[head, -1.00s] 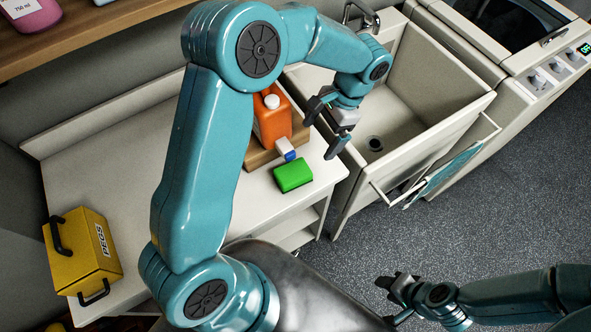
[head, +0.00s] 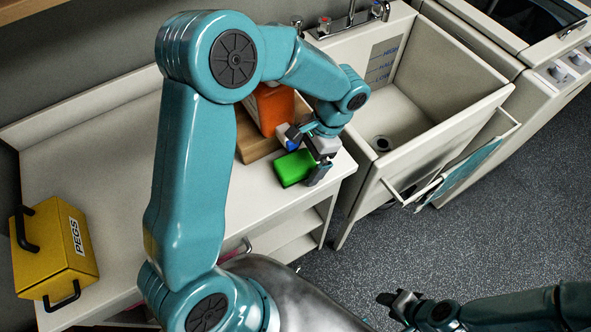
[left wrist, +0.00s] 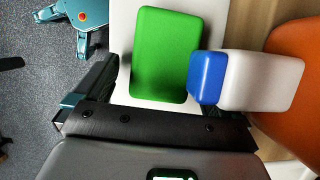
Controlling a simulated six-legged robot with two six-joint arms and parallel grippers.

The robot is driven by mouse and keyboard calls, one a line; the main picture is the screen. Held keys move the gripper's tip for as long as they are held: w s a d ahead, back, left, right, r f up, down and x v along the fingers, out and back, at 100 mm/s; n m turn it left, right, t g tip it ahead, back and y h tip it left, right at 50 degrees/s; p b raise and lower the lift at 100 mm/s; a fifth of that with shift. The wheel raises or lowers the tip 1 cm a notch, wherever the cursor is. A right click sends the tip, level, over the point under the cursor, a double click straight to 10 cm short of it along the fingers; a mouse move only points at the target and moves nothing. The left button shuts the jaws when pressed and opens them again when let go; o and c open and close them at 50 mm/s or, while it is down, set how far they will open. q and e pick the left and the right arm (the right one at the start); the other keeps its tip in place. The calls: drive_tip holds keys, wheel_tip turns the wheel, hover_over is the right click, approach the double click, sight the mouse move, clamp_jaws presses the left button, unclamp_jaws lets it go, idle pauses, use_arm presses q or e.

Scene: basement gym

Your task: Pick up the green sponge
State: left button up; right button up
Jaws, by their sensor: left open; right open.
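The green sponge (head: 292,170) lies flat on the white counter (head: 95,135), near its right end. My left gripper (head: 304,155) is open and low over the sponge's far right side, with one finger beside its right end. In the left wrist view the sponge (left wrist: 167,55) shows whole, ahead of the open jaws, with one finger (left wrist: 92,85) to its left. I cannot tell whether a finger touches it. My right gripper (head: 393,298) is open and empty above the floor at the lower right.
A small white block with a blue end (left wrist: 245,80) is close beside the sponge. An orange bottle (head: 274,106) stands behind on a wooden tray (head: 252,150). A yellow PEGS box (head: 55,250) is at the left. A utility sink (head: 440,130) stands right of the counter.

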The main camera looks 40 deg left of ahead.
use_arm(q)
drive_tip(key=shift+s+r, duration=0.15)
drive_tip(key=shift+w, duration=0.25)
drive_tip(key=c, duration=1)
drive_tip(key=shift+s, duration=0.1)
drive_tip(key=shift+c, duration=0.2)
drive_tip(key=shift+r+p, duration=0.35)
drive_tip(key=shift+p, duration=0.05)
drive_tip(key=s+d, duration=0.3)
drive_tip(key=d, duration=0.5)
drive_tip(key=s+d+b, duration=0.1)
drive_tip(key=s+d, duration=0.2)
drive_tip(key=d, duration=0.5)
drive_tip(key=shift+s+d+f, duration=0.15)
drive_tip(key=shift+s+d, duration=0.15)
drive_tip(key=shift+s, duration=0.1)
drive_tip(key=o, duration=0.5)
drive_tip(key=c, duration=0.4)
